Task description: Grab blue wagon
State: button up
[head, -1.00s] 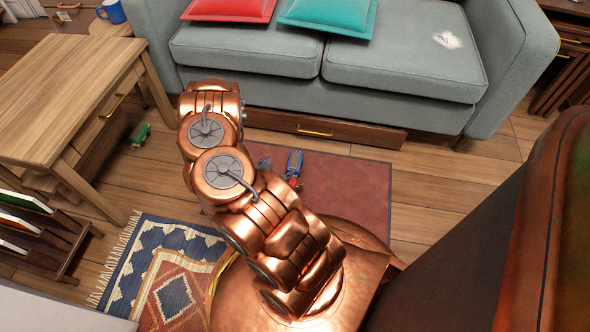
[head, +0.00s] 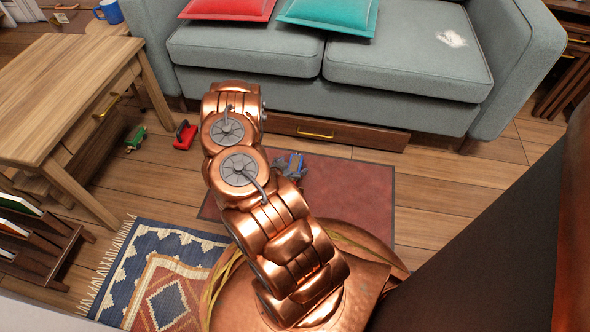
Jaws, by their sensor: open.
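The blue wagon (head: 296,161) is small and sits on the dark red rug in front of the sofa, just beyond my arm. My gripper (head: 289,173) shows only as small grey parts at the near side of the wagon, partly hidden behind my copper arm. It is open and overlaps the wagon's near part in the picture. I cannot tell whether the fingers are around the wagon or touching it.
A green toy (head: 135,139) and a red toy (head: 184,135) lie on the floor at left by the wooden table (head: 70,90). The grey sofa (head: 400,70) with its drawer (head: 330,131) bounds the far side. A patterned rug (head: 165,270) lies front left.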

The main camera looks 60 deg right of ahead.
grip_shut()
dwell(0.9)
